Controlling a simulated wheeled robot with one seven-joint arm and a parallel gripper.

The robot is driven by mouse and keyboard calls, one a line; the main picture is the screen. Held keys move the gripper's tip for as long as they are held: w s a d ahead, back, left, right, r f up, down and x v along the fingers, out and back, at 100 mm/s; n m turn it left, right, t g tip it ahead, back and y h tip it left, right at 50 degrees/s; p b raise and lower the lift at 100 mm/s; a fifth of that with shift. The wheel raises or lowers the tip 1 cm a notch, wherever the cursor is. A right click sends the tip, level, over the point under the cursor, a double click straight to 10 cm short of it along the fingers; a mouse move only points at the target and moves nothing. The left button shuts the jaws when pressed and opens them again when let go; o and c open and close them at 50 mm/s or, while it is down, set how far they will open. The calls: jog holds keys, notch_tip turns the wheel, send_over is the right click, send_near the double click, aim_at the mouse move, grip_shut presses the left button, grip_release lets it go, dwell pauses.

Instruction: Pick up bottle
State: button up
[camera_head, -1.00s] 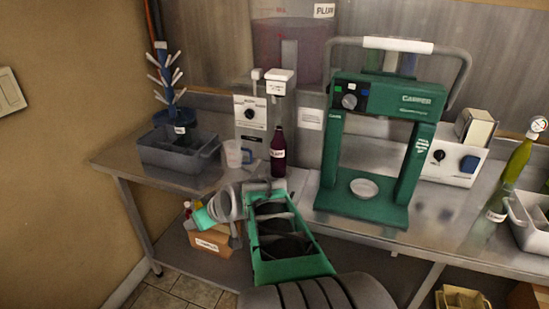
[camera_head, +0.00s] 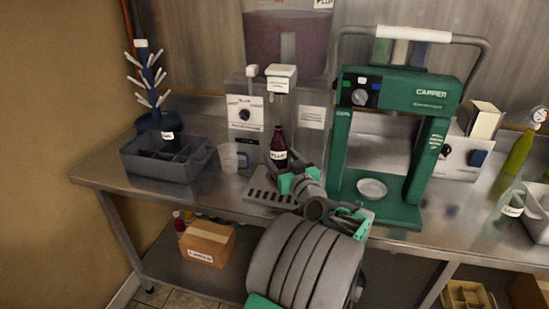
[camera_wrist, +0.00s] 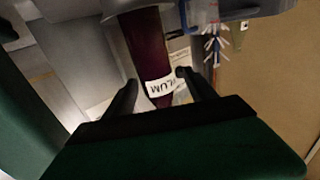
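A dark plum-coloured bottle (camera_head: 278,148) with a white label stands upright on the drip tray (camera_head: 262,192) of the filling machine, below its spout. In the wrist view the bottle (camera_wrist: 147,48) appears upside down, its "PLUM" label (camera_wrist: 166,87) between my two fingers. My gripper (camera_head: 291,169) is in front of the bottle in the head view, hiding its lower part. In the wrist view my gripper (camera_wrist: 157,80) is open, with a finger on each side of the bottle. A gap shows at the left finger; contact at the right finger cannot be told.
The filling machine (camera_head: 240,108) stands behind the bottle. A clear measuring cup (camera_head: 229,157) is just left. The green capper (camera_head: 345,140) stands close on the right. A grey divided bin (camera_head: 150,168) is at the left; a yellow-green bottle (camera_head: 519,155) stands far right.

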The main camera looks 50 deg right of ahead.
aim_at(276, 148)
jog(key=x, duration=0.3)
jog(key=p+x, duration=0.1)
jog(key=x, duration=0.2)
jog(key=shift+s+d, duration=0.25)
jog(key=shift+d, duration=0.05)
grip_shut()
jog(key=shift+r, duration=0.1)
dwell(0.4)
